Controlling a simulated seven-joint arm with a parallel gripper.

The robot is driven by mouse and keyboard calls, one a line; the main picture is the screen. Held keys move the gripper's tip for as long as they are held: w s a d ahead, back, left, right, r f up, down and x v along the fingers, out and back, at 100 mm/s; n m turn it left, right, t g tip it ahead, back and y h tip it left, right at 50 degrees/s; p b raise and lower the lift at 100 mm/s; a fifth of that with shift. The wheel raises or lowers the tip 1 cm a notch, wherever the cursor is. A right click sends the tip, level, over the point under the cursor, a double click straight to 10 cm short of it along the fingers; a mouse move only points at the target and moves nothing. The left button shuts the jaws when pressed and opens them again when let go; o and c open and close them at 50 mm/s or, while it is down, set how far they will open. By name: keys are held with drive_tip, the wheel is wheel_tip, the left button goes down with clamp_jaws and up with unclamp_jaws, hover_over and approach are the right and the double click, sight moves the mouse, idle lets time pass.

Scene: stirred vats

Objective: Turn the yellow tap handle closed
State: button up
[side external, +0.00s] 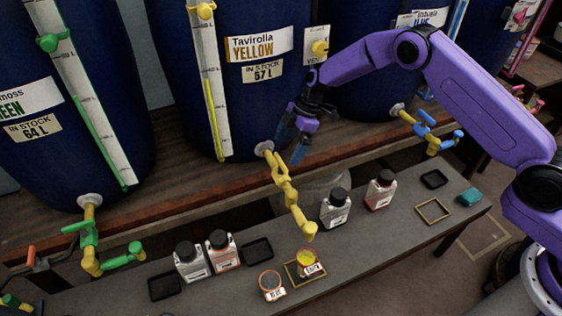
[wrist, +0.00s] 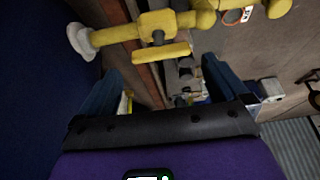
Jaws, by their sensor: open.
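The yellow tap (side external: 290,195) comes out of the blue vat labelled Tavirolla YELLOW (side external: 258,45) and runs down toward the bench. In the wrist view, its yellow handle (wrist: 160,55) is a short bar lying roughly along the yellow pipe (wrist: 118,33). My gripper (side external: 295,138) is beside the vat, above and slightly right of the tap. Its two blue fingers are spread wide in the wrist view (wrist: 165,82), with the handle just ahead, between their lines and apart from them. Nothing is held.
A cup with yellow liquid (side external: 307,260) stands below the spout in a yellow frame, with another cup (side external: 271,283) to its left. Several capped bottles (side external: 335,210) stand on the grey bench (side external: 380,255). A green tap (side external: 90,245) and a blue tap (side external: 430,130) flank the yellow one.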

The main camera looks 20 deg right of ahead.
sight(281, 160)
drive_tip(key=x, duration=0.6)
drive_tip(key=shift+a+f, duration=0.15)
drive_tip(key=shift+f, duration=0.05)
drive_tip(key=shift+c, duration=0.3)
drive_tip(key=c, duration=0.7)
